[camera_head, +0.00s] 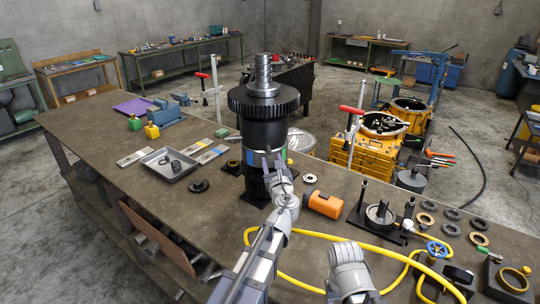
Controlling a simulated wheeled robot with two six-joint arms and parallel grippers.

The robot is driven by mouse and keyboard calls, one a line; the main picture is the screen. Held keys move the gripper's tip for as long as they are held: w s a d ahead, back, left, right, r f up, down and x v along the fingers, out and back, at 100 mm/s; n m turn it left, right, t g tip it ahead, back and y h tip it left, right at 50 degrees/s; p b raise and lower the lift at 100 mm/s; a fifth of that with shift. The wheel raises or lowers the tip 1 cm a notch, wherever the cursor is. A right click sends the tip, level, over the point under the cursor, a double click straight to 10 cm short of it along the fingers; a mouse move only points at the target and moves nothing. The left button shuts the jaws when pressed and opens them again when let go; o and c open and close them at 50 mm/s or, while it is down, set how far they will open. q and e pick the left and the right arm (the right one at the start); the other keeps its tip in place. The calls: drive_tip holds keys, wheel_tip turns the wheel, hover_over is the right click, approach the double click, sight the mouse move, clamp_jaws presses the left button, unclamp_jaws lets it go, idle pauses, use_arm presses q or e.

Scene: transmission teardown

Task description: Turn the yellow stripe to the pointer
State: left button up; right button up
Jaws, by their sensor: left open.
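A tall black transmission stack (263,130) stands upright on the workbench, with a toothed gear near its top and a stepped grey metal shaft above. My left gripper (272,158) is open in front of the lower body of the stack. I cannot tell whether it touches. Only a link of my right arm shows at the bottom; its gripper is not in view.
An orange cylinder (323,204) lies right of the stack. A metal tray (168,171) with dark rings is to the left. A yellow hose (300,284) loops along the front. Several rings (427,219) and a black fixture (379,215) occupy the right. The bench's left front is clear.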

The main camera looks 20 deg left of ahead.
sight(270, 152)
use_arm(q)
drive_tip(key=x, duration=0.4)
drive_tip(key=shift+w+a, duration=0.1)
drive_tip(key=shift+w, duration=0.1)
drive_tip(key=shift+s, duration=0.1)
drive_tip(key=shift+c, duration=0.2)
clamp_jaws()
idle(1.0)
